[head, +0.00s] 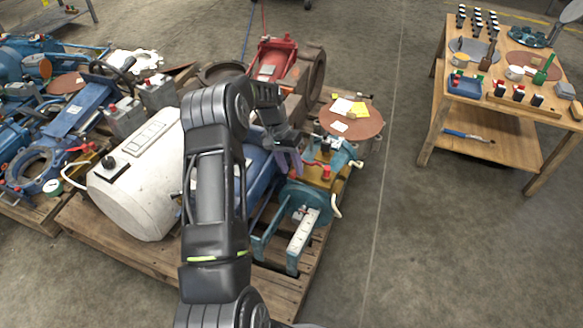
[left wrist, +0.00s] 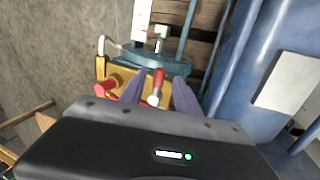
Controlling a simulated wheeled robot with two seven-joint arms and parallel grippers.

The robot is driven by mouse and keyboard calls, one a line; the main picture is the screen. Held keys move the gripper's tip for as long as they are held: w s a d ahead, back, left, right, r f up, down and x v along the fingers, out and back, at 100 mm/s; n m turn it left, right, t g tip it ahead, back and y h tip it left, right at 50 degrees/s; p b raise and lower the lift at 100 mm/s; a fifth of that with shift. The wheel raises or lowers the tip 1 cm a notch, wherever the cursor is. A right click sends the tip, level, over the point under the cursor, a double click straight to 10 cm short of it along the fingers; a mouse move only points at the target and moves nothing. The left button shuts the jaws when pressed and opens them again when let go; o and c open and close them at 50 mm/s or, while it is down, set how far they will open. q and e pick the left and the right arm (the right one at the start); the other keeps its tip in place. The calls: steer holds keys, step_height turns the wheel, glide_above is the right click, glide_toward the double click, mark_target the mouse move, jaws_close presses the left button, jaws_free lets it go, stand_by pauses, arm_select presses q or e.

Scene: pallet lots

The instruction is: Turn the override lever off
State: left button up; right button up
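A yellow unit (head: 322,174) with red parts sits among teal machinery at the pallet's right end. A red lever-like handle (head: 318,168) shows on it; I cannot tell for sure that it is the override lever. In the left wrist view a red handle with a pale end (left wrist: 158,82) stands between my fingers, seemingly beyond their tips. A second red handle (left wrist: 107,86) is left of them on the yellow unit (left wrist: 122,73). My left gripper (head: 291,163) has purple fingers, spread apart and empty, just left of the yellow unit. Contact cannot be made out. My right gripper is not visible.
A white tank (head: 140,185) and blue machinery (head: 262,185) crowd the wooden pallet (head: 120,245). A round brown plate (head: 352,122) with papers lies behind the yellow unit. A wooden table (head: 505,120) with small items stands right. The floor between is clear.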

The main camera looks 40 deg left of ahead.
arm_select(q)
steer(key=p+v, duration=0.2)
steer(key=v, duration=0.5)
steer(key=shift+d+f, duration=0.1)
stand_by(0.4)
